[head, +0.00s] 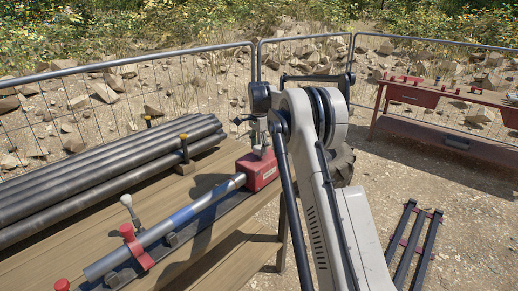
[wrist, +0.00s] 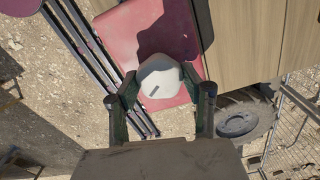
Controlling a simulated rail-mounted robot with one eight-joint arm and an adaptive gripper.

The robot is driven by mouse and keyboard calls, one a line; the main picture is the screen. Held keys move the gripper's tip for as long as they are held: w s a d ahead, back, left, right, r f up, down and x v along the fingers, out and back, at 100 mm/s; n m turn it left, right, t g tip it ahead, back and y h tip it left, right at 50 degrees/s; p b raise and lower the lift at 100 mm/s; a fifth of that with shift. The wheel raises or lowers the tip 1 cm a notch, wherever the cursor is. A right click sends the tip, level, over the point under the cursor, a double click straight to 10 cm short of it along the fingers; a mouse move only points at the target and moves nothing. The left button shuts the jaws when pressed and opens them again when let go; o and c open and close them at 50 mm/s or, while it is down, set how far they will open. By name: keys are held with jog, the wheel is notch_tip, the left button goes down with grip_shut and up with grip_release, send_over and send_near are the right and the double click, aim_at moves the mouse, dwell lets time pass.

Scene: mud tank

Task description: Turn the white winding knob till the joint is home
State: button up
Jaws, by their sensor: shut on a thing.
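The white winding knob (wrist: 160,72), a faceted cap with a small dark slot mark, sits on the red housing (wrist: 116,32) in the wrist view. My gripper (wrist: 159,88) has one dark finger on each side of it and is shut on it. In the head view my gripper (head: 259,133) is above the red box (head: 262,177) at the bench's far end, and the knob is hidden there. A grey pipe with a blue band (head: 185,215) lies along a dark rail and runs into the red box. I cannot tell how far the joint is in.
A red clamp (head: 136,247) with a pale-knobbed lever (head: 126,201) holds the pipe nearer me. Several dark pipes (head: 110,165) are stacked at left. A wire fence (head: 160,95) stands behind. A red workbench (head: 430,100) and a rack of dark bars (head: 415,240) are at right.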

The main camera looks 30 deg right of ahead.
aim_at(259, 147)
jog(key=shift+m, duration=0.3)
jog(key=o, duration=1.2)
jog(key=shift+c, duration=0.2)
jog(key=shift+r, duration=0.1)
notch_tip(259, 147, up, 12)
